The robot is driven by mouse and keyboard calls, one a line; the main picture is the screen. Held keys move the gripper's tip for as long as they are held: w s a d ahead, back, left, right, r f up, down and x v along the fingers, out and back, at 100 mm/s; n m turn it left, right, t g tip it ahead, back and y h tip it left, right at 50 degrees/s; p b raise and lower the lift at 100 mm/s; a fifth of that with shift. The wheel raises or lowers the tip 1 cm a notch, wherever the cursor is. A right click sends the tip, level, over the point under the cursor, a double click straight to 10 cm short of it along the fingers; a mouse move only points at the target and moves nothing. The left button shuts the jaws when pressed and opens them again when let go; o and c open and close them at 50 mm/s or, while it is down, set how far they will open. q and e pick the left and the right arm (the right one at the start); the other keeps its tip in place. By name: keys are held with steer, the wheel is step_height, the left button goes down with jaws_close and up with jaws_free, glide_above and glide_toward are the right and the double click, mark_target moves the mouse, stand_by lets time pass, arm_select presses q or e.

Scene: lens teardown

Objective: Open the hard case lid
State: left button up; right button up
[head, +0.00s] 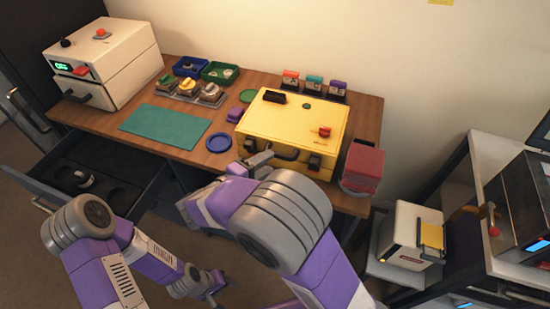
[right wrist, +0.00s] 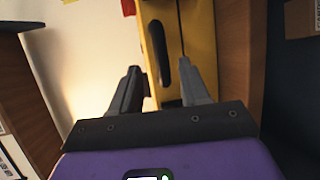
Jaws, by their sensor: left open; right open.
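The yellow hard case (head: 290,120) lies on the wooden table with its lid shut. A dark handle (head: 284,153) and a right-hand latch (head: 314,161) show on its front. My right gripper (head: 258,158) is at the left part of the case's front, partly hidden by my own arm. In the right wrist view, the right gripper (right wrist: 163,88) is open, with the yellow case (right wrist: 200,40) beyond its fingers; whether they touch it is unclear. My left gripper (head: 214,287) is open and empty, low in front of the table, away from the case.
A red box stack (head: 362,167) stands close right of the case. A blue dish (head: 218,142) and purple block (head: 235,115) are to its left. Small coloured holders (head: 313,85) stand behind it. A green mat (head: 166,126) lies further left. An open drawer (head: 95,170) juts out below the table.

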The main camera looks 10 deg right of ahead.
mark_target(277, 157)
steer(key=shift+b+x, duration=0.35)
steer(key=shift+x, duration=2)
steer(key=shift+c, duration=0.3)
steer(key=shift+f, duration=0.1)
jaws_close()
